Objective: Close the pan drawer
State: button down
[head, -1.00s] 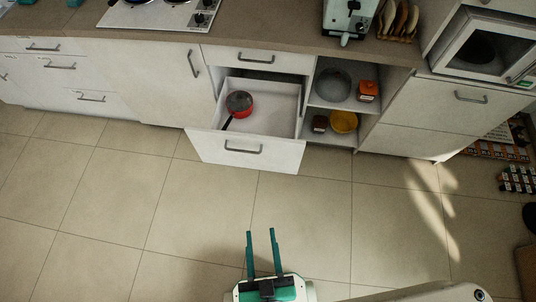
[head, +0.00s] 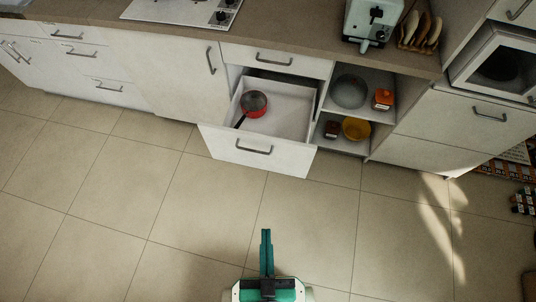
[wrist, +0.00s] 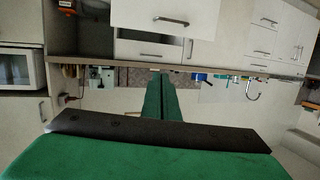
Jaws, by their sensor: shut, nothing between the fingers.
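The pan drawer (head: 263,151) is pulled open in the head view, low in the white cabinet run, with a bar handle (head: 254,147) on its front. A red pan (head: 254,104) with a dark handle lies inside, toward the drawer's left. My gripper (head: 266,234) is shut and empty, its green fingers together, over the floor in front of the drawer and apart from it. In the wrist view, which appears upside down, the drawer front (wrist: 164,16) shows at the top, beyond the shut fingers (wrist: 159,78).
A closed drawer (head: 276,60) sits above the open one. Open shelves (head: 352,115) with bowls and small boxes stand to its right. A toaster (head: 371,22) and a hob (head: 180,10) are on the counter. The tiled floor (head: 205,215) before the drawer is clear.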

jog(key=w+f+m+t+h, duration=0.1)
jog(key=w+f+m+t, duration=0.1)
jog(key=w+f+m, duration=0.65)
jog(key=m+h, duration=0.4)
jog(key=m, duration=0.8)
send_near(277, 144)
jog(key=x, duration=0.6)
jog(key=shift+w+d, duration=0.15)
